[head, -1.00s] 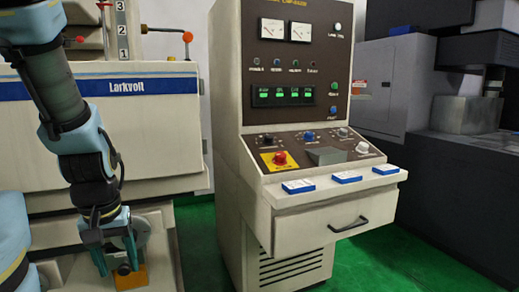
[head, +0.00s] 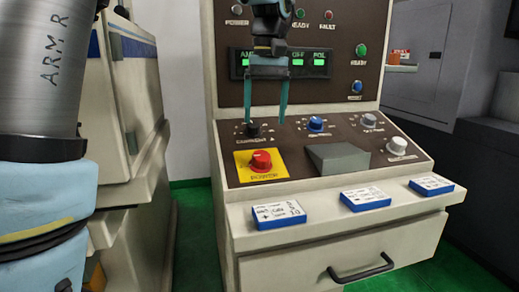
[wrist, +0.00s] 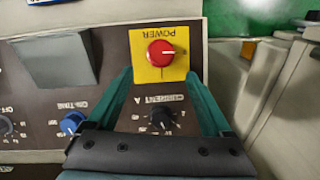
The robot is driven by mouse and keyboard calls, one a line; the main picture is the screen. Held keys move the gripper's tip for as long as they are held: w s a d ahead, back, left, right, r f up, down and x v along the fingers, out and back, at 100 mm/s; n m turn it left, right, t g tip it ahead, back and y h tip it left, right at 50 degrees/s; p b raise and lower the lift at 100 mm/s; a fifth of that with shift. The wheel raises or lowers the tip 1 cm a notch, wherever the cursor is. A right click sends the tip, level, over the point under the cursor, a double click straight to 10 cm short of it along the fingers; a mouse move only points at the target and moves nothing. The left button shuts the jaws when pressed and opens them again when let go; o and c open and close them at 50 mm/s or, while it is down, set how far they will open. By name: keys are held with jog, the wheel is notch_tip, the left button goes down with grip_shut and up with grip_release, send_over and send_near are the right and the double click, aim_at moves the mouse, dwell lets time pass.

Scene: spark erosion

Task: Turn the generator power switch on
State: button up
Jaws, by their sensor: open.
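The generator power switch (head: 261,160) is a red rotary knob on a yellow plate marked POWER, at the left of the sloping panel. In the wrist view the red knob (wrist: 161,53) lies just beyond the fingertips and between their lines, with a pale mark across it. My gripper (head: 265,122) is open and empty, fingers pointing down over the panel in the head view. It also shows in the wrist view (wrist: 162,75), its fingers spread on both sides of a black knob (wrist: 162,119). I cannot tell the exact gap between the fingertips and the panel.
A blue knob (head: 317,124), a white knob (head: 397,146) and a grey wedge-shaped block (head: 337,158) sit right of the switch. Several blue-and-white boxes (head: 367,199) lie on the ledge below. A drawer handle (head: 362,268) projects beneath. Green digital displays (head: 297,63) are behind my gripper.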

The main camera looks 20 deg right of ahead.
aim_at(262, 154)
jog(key=f, duration=0.9)
jog(key=shift+a+f+p, duration=0.3)
jog(key=shift+a+p, duration=0.05)
jog(key=shift+p, duration=0.05)
grip_shut()
